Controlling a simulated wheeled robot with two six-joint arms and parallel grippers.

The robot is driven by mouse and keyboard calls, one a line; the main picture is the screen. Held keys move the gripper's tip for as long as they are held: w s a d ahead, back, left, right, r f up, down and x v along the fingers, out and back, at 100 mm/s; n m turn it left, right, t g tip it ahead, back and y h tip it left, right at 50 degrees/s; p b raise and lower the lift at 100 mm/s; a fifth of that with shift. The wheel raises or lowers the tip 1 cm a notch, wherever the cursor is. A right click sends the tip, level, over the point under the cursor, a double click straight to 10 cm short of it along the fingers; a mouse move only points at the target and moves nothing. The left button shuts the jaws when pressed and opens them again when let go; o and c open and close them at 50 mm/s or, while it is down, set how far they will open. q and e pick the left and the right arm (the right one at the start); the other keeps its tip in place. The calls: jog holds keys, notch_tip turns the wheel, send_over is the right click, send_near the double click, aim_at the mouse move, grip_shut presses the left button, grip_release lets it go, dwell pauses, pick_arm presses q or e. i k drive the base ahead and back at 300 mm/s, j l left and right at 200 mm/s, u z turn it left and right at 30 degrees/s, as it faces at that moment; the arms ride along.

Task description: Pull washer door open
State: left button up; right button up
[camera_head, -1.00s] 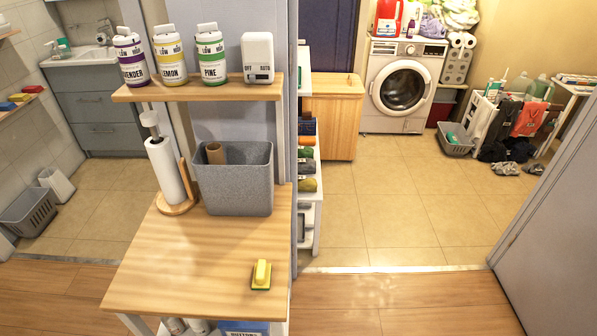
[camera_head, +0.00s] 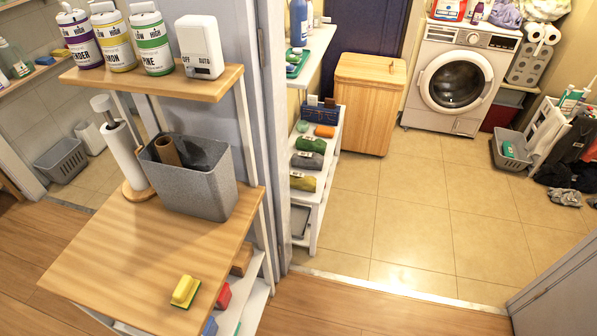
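The washer (camera_head: 462,78) is a white front-loader standing at the back right of the tiled room, beyond the doorway. Its round door (camera_head: 456,80), a pale ring around dark glass, faces me and looks shut. Detergent containers and folded cloth sit on its top. The washer is far from me, across the tiled floor. Neither of my grippers shows in the head view.
A wooden table (camera_head: 140,250) with a grey bin (camera_head: 195,190) and a sponge (camera_head: 185,291) stands close at left. A wooden cabinet (camera_head: 366,100) and white shelf rack (camera_head: 322,190) line the doorway's left. A grey basket (camera_head: 512,150) lies right of the washer. A door (camera_head: 560,290) edges the right. The tiles between are clear.

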aim_at(480, 65)
jog(key=i+l, duration=0.35)
jog(key=l, duration=0.15)
jog(key=i+l, duration=0.3)
jog(key=l, duration=0.25)
jog(key=i+l+z, duration=0.1)
jog(key=i+l, duration=0.25)
jog(key=l, duration=0.15)
jog(key=i+l, duration=0.35)
jog(key=l, duration=0.15)
jog(key=i+l, duration=0.3)
jog(key=i, duration=0.2)
jog(key=i+l+z, duration=0.1)
jog(key=i+l, duration=0.25)
jog(key=i, duration=0.2)
jog(key=i+l, duration=0.25)
jog(key=i, duration=0.25)
jog(key=l+z, duration=0.05)
